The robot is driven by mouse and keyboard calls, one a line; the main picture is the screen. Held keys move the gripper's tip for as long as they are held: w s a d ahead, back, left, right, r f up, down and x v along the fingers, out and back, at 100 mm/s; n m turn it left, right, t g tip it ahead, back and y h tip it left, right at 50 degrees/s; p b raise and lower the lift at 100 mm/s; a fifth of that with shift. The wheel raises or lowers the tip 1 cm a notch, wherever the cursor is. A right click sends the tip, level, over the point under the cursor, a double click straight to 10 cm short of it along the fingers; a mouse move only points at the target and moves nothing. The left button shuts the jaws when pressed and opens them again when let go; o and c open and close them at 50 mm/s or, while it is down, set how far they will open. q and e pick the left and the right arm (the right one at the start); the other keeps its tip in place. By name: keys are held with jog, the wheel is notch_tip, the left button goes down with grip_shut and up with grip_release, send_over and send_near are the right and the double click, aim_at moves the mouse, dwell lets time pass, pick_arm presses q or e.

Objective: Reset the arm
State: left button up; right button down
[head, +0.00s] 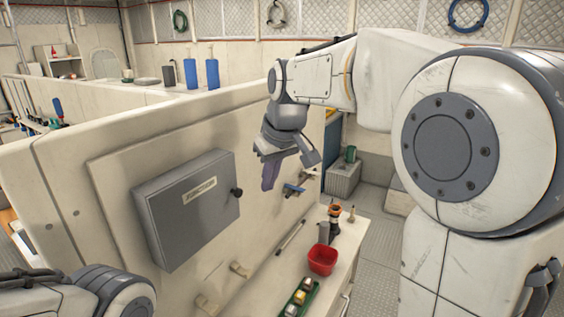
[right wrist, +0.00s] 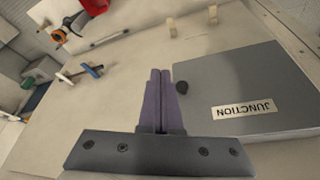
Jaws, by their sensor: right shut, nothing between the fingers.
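My right gripper (head: 267,185) hangs from the raised right arm, in front of the upright cream panel in the head view. Its purple fingers are together with nothing between them, as the right wrist view (right wrist: 161,73) also shows. It is to the right of the grey junction box (head: 187,210), near the box's dark knob (head: 236,192). The box's lid is closed; its label reads JUNCTION in the right wrist view (right wrist: 230,85). I cannot tell the exact gap between fingers and knob. Part of my left arm shows at the lower left; its gripper is out of view.
A blue-handled valve (head: 293,189) sticks out of the panel right of my right gripper. Below, a bench holds a red bin (head: 322,259), a green tray (head: 299,298) and an orange-topped tool (head: 334,212).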

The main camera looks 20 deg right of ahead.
jog(key=w+d+v, duration=0.1)
jog(key=v, duration=0.6)
jog(key=s+a+f+n+g+b, duration=0.1)
jog(key=s+a+f+b, duration=0.2)
jog(key=s+a+f, duration=0.45)
jog(key=s+a+f+n+g+b, duration=0.1)
jog(key=s+a+f+b, duration=0.3)
jog(key=f, duration=0.6)
jog(key=s+a+f+n+g+b, duration=0.1)
jog(key=s+a+f+n+g, duration=0.1)
jog(key=s+f, duration=1.2)
jog(key=shift+s+n, duration=0.2)
jog(key=shift+n, duration=0.1)
